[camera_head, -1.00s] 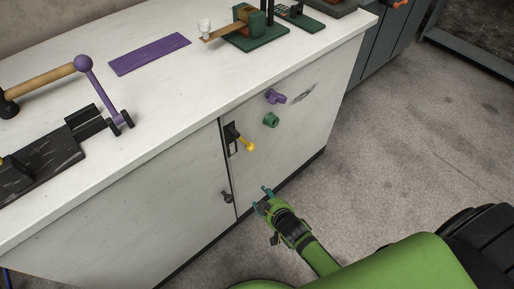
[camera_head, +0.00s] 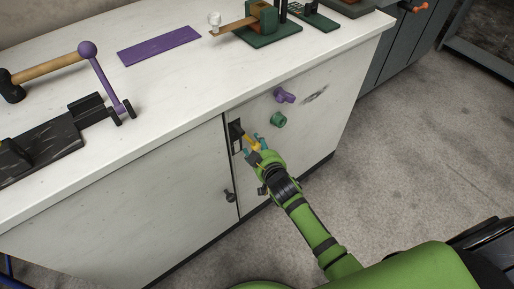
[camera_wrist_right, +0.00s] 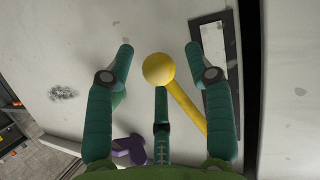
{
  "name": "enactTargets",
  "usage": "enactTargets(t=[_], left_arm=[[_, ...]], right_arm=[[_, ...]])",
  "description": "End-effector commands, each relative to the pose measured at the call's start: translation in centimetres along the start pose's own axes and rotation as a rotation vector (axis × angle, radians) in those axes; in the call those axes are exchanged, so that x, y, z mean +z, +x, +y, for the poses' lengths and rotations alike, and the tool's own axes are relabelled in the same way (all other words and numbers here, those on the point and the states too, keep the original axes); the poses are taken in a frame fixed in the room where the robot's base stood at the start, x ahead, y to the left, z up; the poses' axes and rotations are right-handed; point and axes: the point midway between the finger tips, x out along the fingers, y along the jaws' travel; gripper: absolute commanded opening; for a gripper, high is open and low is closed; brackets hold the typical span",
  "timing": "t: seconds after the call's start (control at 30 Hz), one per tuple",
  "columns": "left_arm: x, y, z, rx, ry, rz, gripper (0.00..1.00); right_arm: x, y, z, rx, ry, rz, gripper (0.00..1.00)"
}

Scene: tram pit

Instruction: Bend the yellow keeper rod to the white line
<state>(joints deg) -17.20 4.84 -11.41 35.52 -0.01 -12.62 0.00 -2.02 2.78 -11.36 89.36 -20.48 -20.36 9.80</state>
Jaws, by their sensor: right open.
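The yellow keeper rod (camera_head: 250,141) sticks out from a black plate (camera_head: 235,133) on the white cabinet front. In the right wrist view the rod (camera_wrist_right: 186,103) slants from the lower right to a round ball end. A pale strip (camera_wrist_right: 213,45) lies inside the black plate there; I cannot tell whether it is the white line. My right gripper (camera_head: 254,147) is at the rod. In the wrist view its open fingers (camera_wrist_right: 158,50) stand either side of the ball, with a gap on both sides. A third finger shows below the ball. My left gripper is not in view.
A purple knob (camera_head: 284,96) and a green knob (camera_head: 278,120) stick out of the cabinet front, above and right of the rod. A dark knob (camera_head: 229,196) sits below, beside the door gap. The worktop (camera_head: 190,84) above carries several tools. Floor at right is clear.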

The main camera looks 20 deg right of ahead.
Motion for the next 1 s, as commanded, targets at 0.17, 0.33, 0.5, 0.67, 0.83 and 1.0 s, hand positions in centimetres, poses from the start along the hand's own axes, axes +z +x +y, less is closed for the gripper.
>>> enactTargets(t=[0.17,0.33,0.5,0.67,0.83,1.0], left_arm=[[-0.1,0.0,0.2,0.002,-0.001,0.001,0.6],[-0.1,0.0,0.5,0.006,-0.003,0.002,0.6],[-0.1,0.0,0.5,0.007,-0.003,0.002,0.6],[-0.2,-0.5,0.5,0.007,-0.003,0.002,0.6],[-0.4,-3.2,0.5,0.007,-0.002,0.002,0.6],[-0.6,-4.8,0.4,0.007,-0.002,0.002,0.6]], right_arm=[[0.0,0.1,0.0,0.0,0.0,0.0,0.54],[0.0,0.0,0.0,0.0,0.0,0.0,0.06],[-0.1,0.0,0.0,0.0,0.0,0.002,0.0],[-0.2,-0.1,-0.2,-0.009,0.016,-0.002,0.0],[-0.5,-0.5,-1.6,-0.075,0.154,-0.032,0.0],[-0.3,-0.7,-3.4,-0.149,0.31,-0.064,0.0]])
